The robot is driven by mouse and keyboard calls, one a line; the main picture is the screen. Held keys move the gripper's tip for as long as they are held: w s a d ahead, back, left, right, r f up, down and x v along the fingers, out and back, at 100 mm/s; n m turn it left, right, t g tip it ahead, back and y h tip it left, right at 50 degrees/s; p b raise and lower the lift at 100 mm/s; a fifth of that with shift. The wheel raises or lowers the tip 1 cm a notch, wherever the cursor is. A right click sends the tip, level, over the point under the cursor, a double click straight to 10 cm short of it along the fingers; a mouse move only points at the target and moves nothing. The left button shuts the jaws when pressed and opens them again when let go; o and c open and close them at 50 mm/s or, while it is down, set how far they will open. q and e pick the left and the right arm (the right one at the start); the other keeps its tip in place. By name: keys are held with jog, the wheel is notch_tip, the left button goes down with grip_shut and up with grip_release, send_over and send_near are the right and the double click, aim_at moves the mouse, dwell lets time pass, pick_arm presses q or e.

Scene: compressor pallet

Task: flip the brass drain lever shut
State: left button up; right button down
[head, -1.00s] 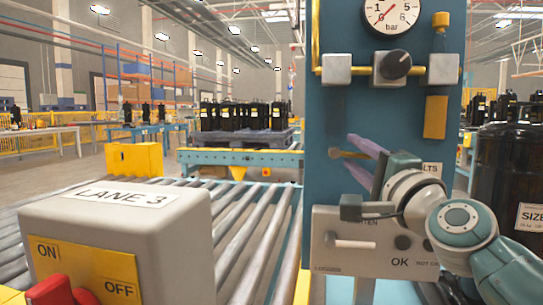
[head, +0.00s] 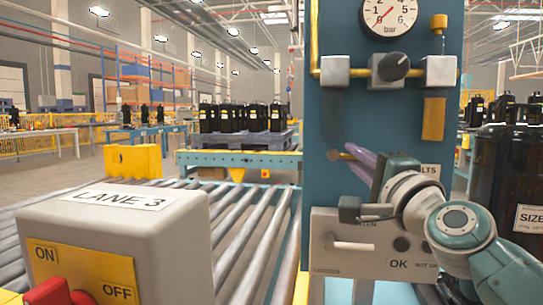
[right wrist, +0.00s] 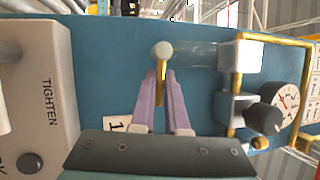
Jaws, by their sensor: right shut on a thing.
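The brass drain lever (head: 336,155) is on the blue panel, below the left grey block of the pipe. Its round end and brass shaft also show in the right wrist view (right wrist: 161,51). My right gripper (head: 352,150) reaches up to it from the lower right. Its two long purple fingers are closed on the lever, one on each side of the brass shaft in the right wrist view (right wrist: 160,78). The fingers hide part of the lever in the head view. My left gripper is not in view.
A pressure gauge (head: 390,14), a black knob (head: 394,66) and a yellow pipe sit above on the panel. A grey TIGHTEN box (head: 365,255) is below. A LANE 3 switch box (head: 120,235) stands left, before the rollers (head: 245,240). Black tanks (head: 500,165) stand at right.

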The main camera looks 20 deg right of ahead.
jog(key=shift+r+n+p, duration=0.35)
jog(key=shift+n+p, duration=0.05)
jog(key=shift+p, duration=0.35)
jog(key=shift+n+p, duration=0.3)
jog(key=shift+p, duration=0.05)
jog(key=shift+f, duration=0.15)
jog(key=c, duration=0.9)
grip_release()
jog(key=shift+s, duration=0.15)
jog(key=shift+y, duration=0.4)
jog(key=v, duration=0.9)
jog(key=shift+s+a+p, duration=0.15)
jog(key=shift+s+p, duration=0.2)
jog(key=shift+p, duration=0.05)
